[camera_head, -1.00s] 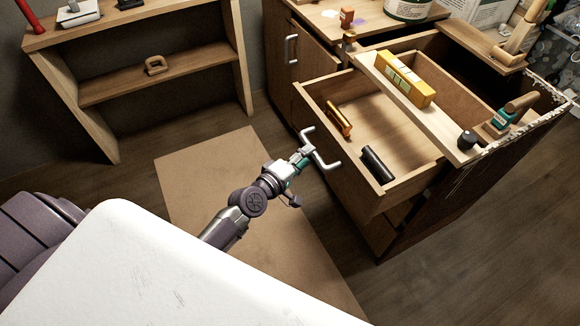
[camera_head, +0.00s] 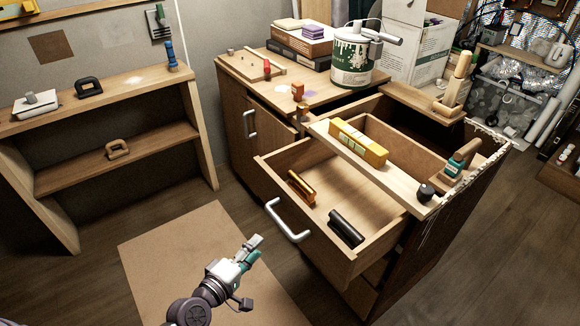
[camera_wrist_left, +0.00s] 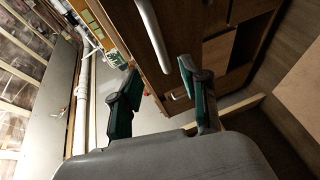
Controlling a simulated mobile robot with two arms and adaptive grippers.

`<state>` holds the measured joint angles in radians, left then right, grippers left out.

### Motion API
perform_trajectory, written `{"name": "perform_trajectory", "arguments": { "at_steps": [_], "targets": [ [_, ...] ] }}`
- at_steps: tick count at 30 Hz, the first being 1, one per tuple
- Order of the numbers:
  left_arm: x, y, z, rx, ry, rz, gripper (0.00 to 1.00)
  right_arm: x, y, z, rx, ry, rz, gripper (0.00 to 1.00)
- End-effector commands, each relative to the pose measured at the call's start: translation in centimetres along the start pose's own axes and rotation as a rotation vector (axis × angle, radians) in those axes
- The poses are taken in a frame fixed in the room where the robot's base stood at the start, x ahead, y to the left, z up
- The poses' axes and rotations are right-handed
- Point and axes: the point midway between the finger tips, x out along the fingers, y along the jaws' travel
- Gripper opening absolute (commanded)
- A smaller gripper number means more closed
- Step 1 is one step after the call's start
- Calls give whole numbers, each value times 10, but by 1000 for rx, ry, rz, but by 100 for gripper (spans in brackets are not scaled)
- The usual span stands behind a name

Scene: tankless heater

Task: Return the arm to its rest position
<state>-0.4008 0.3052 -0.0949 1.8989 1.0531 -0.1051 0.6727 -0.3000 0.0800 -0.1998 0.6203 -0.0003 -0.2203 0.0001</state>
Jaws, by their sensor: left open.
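My left gripper (camera_head: 252,246) is in the lower middle of the head view, above the brown floor mat. It is open with nothing between its fingers. In the left wrist view the two dark green fingers (camera_wrist_left: 160,72) stand apart. The open drawer (camera_head: 325,195) is up and to the right of the gripper. Its silver handle (camera_head: 288,222) is clear of the fingers; a pale bar (camera_wrist_left: 152,35), likely this handle, shows beyond them in the wrist view. My right gripper is not in view.
The drawer holds an orange-brown item (camera_head: 301,186) and a black cylinder (camera_head: 346,228). A wooden shelf unit (camera_head: 110,155) stands at left. The brown mat (camera_head: 165,250) is bare.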

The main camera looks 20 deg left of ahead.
Motion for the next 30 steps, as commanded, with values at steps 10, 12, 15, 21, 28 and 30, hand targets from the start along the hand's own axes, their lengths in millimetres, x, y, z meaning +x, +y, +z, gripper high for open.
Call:
{"name": "perform_trajectory", "arguments": {
  "at_steps": [10,12,15,21,28,30],
  "targets": [
    [-6,-92,3,211,-9,-213,45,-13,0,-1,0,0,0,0],
    [-17,-143,7,333,-39,-331,45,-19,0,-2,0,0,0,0],
    [-44,-214,19,512,-120,-497,45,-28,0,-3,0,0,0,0],
    [-131,-334,56,849,-403,-785,45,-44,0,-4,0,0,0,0],
    [-244,-411,99,1135,-806,-960,45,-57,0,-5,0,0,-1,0],
    [-268,-421,106,1185,-894,-979,45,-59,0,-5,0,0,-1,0]
  ]
}}
